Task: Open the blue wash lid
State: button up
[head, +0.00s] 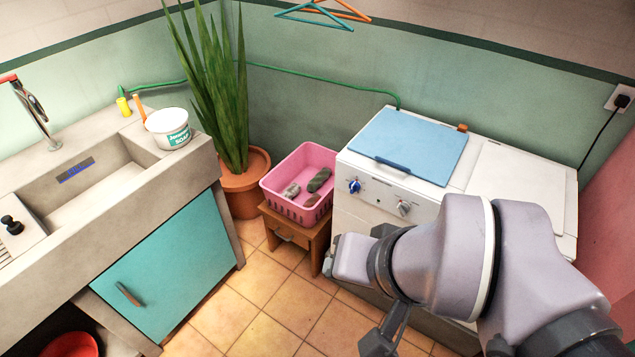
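The blue wash lid (412,143) lies flat and closed on the left part of the top of the white washing machine (478,187). A darker blue handle (393,165) runs along the lid's front edge. My gripper (385,335) is low in front of the machine, below and apart from the lid. My arm comes in from the lower right and hides much of the machine's front. The gripper's fingers are too unclear to tell whether they are open or shut. I see nothing held in it.
A white lid (515,185) covers the machine's right part. Two knobs (354,186) sit on the front panel. A pink basket (298,184) on a wooden stool (294,233) and a potted plant (243,183) stand left of the machine. Tiled floor (255,300) is clear.

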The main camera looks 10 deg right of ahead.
aim_at(427, 151)
jog(key=i+l+u, duration=0.5)
jog(key=l, duration=0.15)
jog(key=i+l+u, duration=0.25)
jog(key=k+l, duration=0.05)
jog(key=l, duration=0.05)
